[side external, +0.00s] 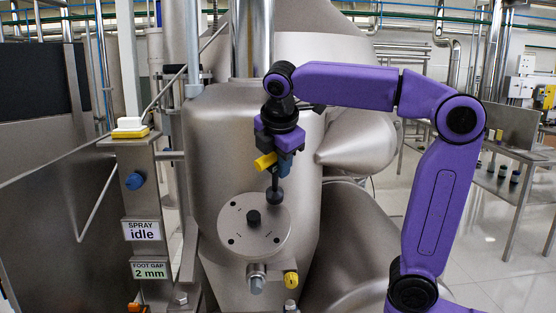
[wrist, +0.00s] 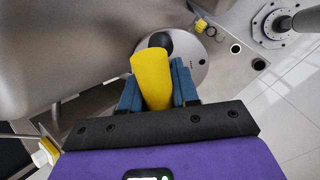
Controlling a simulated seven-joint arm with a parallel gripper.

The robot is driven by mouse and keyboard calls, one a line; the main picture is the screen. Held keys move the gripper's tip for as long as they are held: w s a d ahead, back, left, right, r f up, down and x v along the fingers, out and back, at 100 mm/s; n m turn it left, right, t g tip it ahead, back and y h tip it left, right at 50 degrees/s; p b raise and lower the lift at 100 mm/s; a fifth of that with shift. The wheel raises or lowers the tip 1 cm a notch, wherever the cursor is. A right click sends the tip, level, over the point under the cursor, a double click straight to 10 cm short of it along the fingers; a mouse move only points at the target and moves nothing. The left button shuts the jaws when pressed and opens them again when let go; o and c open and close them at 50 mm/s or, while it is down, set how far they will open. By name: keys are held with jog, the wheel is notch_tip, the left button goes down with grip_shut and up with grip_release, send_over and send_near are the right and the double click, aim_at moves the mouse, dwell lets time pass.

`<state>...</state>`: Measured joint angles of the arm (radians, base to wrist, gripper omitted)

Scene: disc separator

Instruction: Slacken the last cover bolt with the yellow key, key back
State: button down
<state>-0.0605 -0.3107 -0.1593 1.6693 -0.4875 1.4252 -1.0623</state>
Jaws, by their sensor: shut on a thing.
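The yellow key (side external: 265,161) is held in my gripper (side external: 272,168), above the round steel cover (side external: 254,240). Its dark shaft and rounded black end (side external: 274,196) point down at the cover's upper right edge. I cannot tell whether that end touches a bolt. The cover has a black central knob (side external: 253,218) and small dark spots near its rim. In the wrist view the yellow key (wrist: 153,80) sits between the blue fingers (wrist: 157,92), and part of the cover (wrist: 195,66) shows behind it. The bolt under the key's end is hidden.
A pipe fitting (side external: 257,278) and a yellow knob (side external: 291,279) sit below the cover. A steel post at left carries a blue knob (side external: 134,181) and signs reading "SPRAY idle" (side external: 142,231) and "FOOT GAP 2 mm" (side external: 150,269). A bench (side external: 508,185) stands at right.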

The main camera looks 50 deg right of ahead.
jog(key=shift+w, duration=0.1)
dwell(0.5)
jog(key=n, duration=0.8)
jog(key=shift+w, duration=0.1)
jog(key=shift+a, duration=0.1)
jog(key=v, duration=0.6)
jog(key=shift+r, duration=0.15)
